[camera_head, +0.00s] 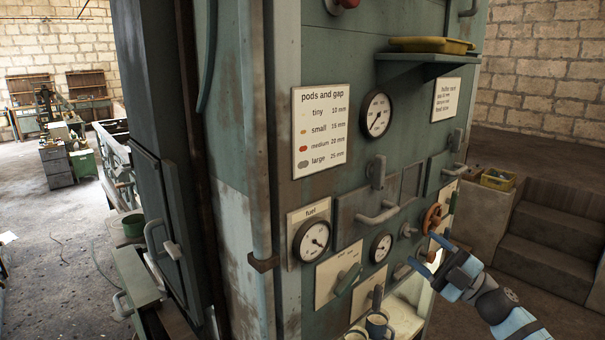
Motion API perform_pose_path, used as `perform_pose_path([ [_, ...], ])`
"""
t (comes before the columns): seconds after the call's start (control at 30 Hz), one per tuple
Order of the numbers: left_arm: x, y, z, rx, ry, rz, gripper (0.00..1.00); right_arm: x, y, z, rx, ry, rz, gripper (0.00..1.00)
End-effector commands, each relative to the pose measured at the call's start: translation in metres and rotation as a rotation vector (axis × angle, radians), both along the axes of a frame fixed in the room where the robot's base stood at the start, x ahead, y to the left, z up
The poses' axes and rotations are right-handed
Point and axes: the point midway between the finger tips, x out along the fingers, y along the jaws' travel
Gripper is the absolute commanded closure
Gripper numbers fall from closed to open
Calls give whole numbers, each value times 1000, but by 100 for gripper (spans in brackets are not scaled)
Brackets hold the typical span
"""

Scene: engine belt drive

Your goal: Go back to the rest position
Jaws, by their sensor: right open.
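My right gripper (432,262) comes in from the lower right and is open beside the right part of the green machine panel (240,150). Its fingers are close to the lower right controls, just below a rusty orange handwheel (431,218). I cannot tell whether a finger touches the panel. I see nothing between the fingers. My left gripper is not in view.
The panel carries gauges (377,115), handles (376,213) and a lever (348,279) that stick out. A shelf with a yellow tray (432,45) juts out above. Steps (550,240) lie at right; open floor (60,240) at left.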

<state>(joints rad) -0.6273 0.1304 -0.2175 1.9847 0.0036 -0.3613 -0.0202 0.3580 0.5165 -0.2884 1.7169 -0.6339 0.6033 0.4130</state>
Motion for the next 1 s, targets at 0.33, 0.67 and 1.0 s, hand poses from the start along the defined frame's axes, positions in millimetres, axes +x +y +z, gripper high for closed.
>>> perform_pose_path([
  [0.33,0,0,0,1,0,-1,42,-96,18,-207,324,605,-342,42],
  [0.67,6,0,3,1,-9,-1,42,-259,38,-359,398,1247,-603,42],
  [1.0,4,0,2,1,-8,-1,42,-319,48,-391,390,1451,-653,42],
])
